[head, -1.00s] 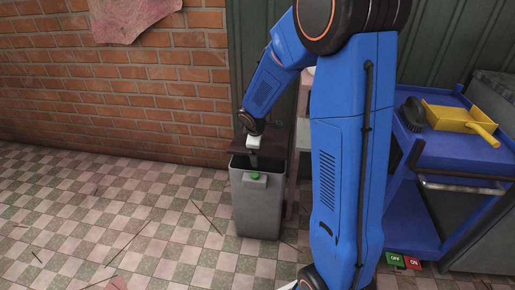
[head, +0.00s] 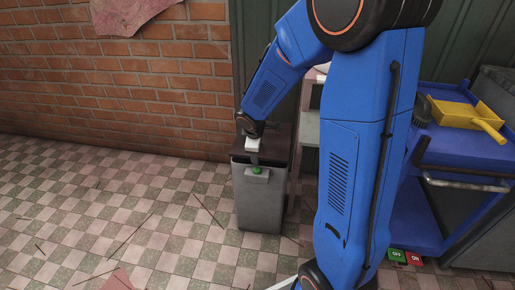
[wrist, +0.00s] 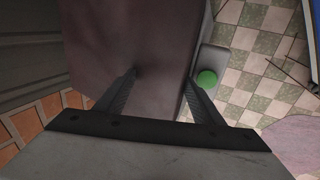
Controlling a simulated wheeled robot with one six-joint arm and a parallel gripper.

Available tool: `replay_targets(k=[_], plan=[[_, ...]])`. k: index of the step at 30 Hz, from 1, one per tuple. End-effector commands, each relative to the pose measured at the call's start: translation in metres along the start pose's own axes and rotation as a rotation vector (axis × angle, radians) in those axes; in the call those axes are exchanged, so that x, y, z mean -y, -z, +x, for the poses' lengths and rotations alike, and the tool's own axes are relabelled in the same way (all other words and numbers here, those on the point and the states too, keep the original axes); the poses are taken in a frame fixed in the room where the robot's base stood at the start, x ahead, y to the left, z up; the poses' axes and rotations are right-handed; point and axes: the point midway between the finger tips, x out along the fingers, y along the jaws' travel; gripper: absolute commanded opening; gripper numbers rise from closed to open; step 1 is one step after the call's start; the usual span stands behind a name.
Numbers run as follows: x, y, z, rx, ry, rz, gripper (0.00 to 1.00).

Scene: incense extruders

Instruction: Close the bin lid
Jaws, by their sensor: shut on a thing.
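The grey bin (head: 262,205) stands on the tiled floor against the wall, with a green button (head: 257,170) on a grey block at its front. Its dark brown lid (head: 277,143) lies down over the top, flat or nearly flat; I cannot tell if a small gap is left. My gripper (head: 254,157) is at the lid's front left, pointing down. The green button (wrist: 207,78) shows just right of the right finger.
A blue cart (head: 465,150) with a yellow dustpan (head: 465,113) and a dark brush stands at the right. Red and green signs (head: 405,257) lie on the floor by it. A brick wall (head: 130,95) is behind; the tiled floor at left is open.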

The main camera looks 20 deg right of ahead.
Motion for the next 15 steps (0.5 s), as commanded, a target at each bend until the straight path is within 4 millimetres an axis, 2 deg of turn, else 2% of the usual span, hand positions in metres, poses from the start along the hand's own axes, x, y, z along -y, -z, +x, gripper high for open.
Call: replay_targets(k=[6,15], plan=[[0.009,0.000,-0.008,-0.001,-0.002,0.000,0.33],[0.022,0.000,-0.018,-0.001,-0.003,-0.001,0.33]])
